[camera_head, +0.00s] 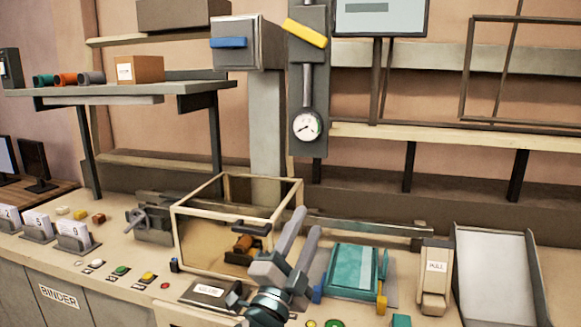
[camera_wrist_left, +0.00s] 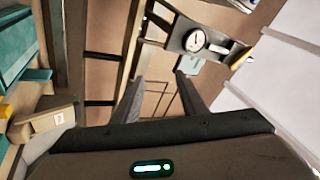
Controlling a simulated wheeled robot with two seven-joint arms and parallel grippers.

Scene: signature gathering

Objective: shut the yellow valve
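The yellow valve (camera_head: 305,33) is a yellow bar handle on a dark grey upright panel at top centre. It lies slanted across the panel, its left end higher than its right. It also shows in the left wrist view (camera_wrist_left: 241,58), at the right end of the panel. My left gripper (camera_head: 307,220) is low over the counter, well below the valve and apart from it, fingers pointing up. In the left wrist view its two fingers (camera_wrist_left: 160,80) stand apart with nothing between them. My right gripper is in neither view.
A round gauge (camera_head: 306,126) sits below the valve. A blue handle (camera_head: 229,42) is on a grey box left of it, and a screen (camera_head: 381,17) is to its right. A wood-framed clear box (camera_head: 190,235) stands beside my left gripper. Open air lies between gripper and panel.

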